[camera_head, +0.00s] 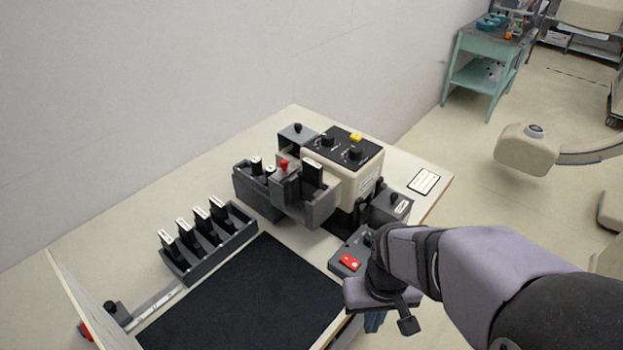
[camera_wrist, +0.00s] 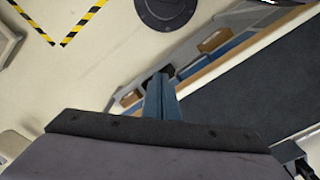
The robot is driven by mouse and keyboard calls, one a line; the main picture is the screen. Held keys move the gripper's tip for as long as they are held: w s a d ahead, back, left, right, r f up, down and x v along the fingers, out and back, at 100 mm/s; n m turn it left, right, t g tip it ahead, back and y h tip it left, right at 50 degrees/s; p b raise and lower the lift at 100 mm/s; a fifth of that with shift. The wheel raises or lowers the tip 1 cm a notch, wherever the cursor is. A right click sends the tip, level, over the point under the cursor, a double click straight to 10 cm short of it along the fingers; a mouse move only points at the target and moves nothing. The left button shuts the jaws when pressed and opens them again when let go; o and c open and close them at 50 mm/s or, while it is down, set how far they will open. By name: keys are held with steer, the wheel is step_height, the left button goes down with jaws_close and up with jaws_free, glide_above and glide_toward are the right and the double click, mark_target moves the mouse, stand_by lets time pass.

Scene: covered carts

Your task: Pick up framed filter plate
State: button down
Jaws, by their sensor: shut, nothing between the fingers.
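Several dark plates with white labels stand upright in a grey slotted rack (camera_head: 210,248) on the left of the table; the nearest is a black plate (camera_head: 168,242). Another dark plate (camera_head: 313,172) stands in the grey holder at the front of the beige machine. I cannot tell which one is the framed filter plate. My gripper (camera_head: 374,322) is at the table's near right edge, well away from the rack and the holder. In the wrist view my gripper's blue fingers (camera_wrist: 161,98) are together and empty, with no plate near them.
A black mat (camera_head: 245,300) covers the table's front. The beige machine (camera_head: 340,165) has black knobs and a yellow button. A red switch box (camera_head: 350,262) sits close to my wrist. In the wrist view the table's wooden edge (camera_wrist: 235,62) runs beside the fingers.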

stand_by(0.4)
steer(key=c, duration=1.3)
jaws_free()
